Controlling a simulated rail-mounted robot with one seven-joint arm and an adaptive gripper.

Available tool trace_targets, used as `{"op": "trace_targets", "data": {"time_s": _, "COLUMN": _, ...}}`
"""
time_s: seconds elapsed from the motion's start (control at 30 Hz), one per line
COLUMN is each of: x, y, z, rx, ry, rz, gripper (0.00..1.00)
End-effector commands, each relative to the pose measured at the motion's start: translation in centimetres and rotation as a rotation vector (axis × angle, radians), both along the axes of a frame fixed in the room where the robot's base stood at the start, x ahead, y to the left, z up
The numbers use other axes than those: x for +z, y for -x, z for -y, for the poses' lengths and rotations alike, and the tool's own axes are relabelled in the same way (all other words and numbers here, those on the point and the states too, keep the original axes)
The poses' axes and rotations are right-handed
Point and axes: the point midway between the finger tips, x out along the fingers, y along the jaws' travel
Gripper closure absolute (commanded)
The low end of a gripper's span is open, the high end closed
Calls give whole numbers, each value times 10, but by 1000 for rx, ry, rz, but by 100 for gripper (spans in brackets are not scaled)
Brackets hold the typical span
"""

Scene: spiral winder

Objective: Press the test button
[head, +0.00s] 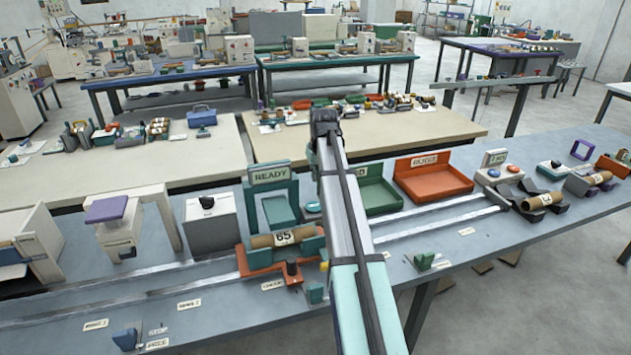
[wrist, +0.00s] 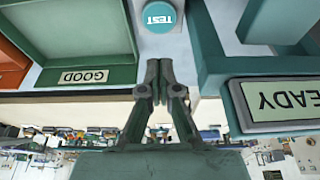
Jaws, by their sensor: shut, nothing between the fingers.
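My gripper (wrist: 158,68) is shut and empty. Its fingertips show just below the button in that view, with a visible gap between them and the cap. In the head view a small teal-topped piece (head: 312,206), apparently the same button, shows between the READY stand and my arm. My gripper cannot be made out there.
The teal READY stand (head: 270,195) stands beside the button. The green GOOD tray (wrist: 75,75) is on its other side, with an orange tray (head: 433,177) beyond. A brown roll (head: 283,237) marked 65 lies on an orange holder in front.

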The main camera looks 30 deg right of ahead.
Motion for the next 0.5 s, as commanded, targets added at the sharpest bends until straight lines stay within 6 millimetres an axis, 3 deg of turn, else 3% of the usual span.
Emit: {"op": "trace_targets", "data": {"time_s": 0.5, "x": -85, "y": -24, "z": 4, "rx": 0, "ry": 0, "rz": -2, "gripper": 100}}
